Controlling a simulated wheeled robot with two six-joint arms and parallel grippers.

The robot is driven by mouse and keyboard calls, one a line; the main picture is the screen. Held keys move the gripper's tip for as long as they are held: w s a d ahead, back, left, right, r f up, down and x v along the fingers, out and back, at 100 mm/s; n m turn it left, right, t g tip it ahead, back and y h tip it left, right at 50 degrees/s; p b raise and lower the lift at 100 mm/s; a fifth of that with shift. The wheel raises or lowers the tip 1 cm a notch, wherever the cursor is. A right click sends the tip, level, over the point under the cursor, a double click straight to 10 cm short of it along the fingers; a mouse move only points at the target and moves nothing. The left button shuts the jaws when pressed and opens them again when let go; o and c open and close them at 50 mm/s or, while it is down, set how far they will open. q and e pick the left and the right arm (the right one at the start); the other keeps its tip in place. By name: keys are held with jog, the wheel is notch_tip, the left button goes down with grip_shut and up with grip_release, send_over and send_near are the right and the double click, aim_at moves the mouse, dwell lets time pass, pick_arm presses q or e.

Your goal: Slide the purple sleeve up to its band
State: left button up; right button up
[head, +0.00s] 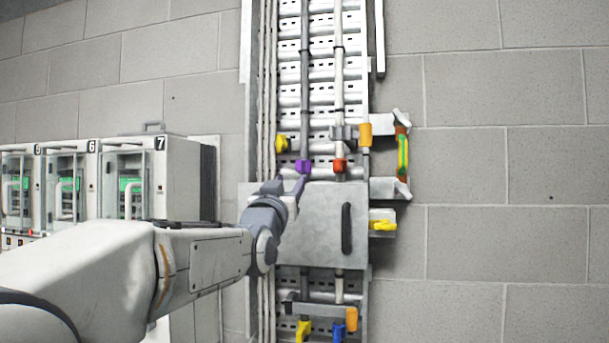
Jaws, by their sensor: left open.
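The purple sleeve (303,166) sits around the grey vertical pipe (305,95), just above the metal cover plate. A thin dark ring (305,52) shows higher on this pipe; I cannot tell for certain that it is the sleeve's band. My left gripper (290,182) is open, just below and left of the purple sleeve, with its fingers pointing up toward it. I cannot tell whether a fingertip touches the sleeve. Nothing shows between the fingers. My right gripper is not in view.
A red sleeve (340,165) is on the pale pipe (339,100) to the right. Yellow (282,144) and orange (365,135) parts flank the pipes. The cover plate (325,235) has a dark handle (346,228). Numbered cabinets (170,180) stand left.

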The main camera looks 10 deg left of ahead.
aim_at(298, 165)
pick_arm(q)
jog(key=p+x, duration=0.2)
jog(key=x, duration=0.1)
jog(key=p+x, duration=0.2)
jog(key=x, duration=0.1)
jog(key=p+x, duration=0.2)
jog(key=x, duration=0.1)
jog(key=shift+r+p, duration=0.35)
jog(key=shift+p, duration=0.05)
jog(key=shift+w+r+p, duration=0.1)
jog(key=shift+w+p, duration=0.25)
jog(key=shift+w, duration=0.25)
jog(key=shift+c, duration=0.3)
grip_shut()
